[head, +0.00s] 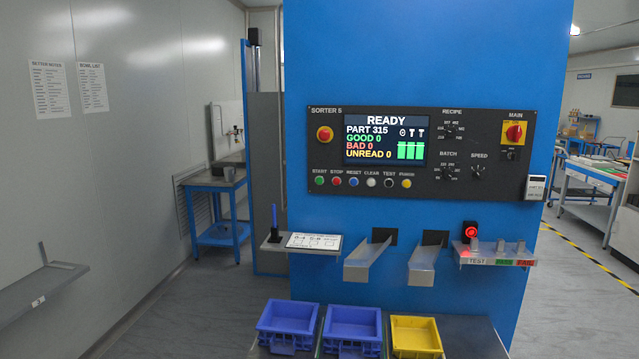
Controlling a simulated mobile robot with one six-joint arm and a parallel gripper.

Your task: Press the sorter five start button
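The blue sorter cabinet (430,50) stands in front of me. Its dark control panel (325,118) is labelled SORTER 5. The green START button (319,181) is at the left end of a row of small buttons, left of the red STOP button (336,181). The screen (385,139) reads READY, PART 315, with GOOD, BAD and UNREAD all at 0. My gripper is not in view.
Below the panel are a small shelf with a card (314,241), two metal chutes (368,262) and a shelf with a glowing red lamp (471,229). Two blue bins (288,318) and a yellow bin (416,335) stand in front. Floor is clear at left.

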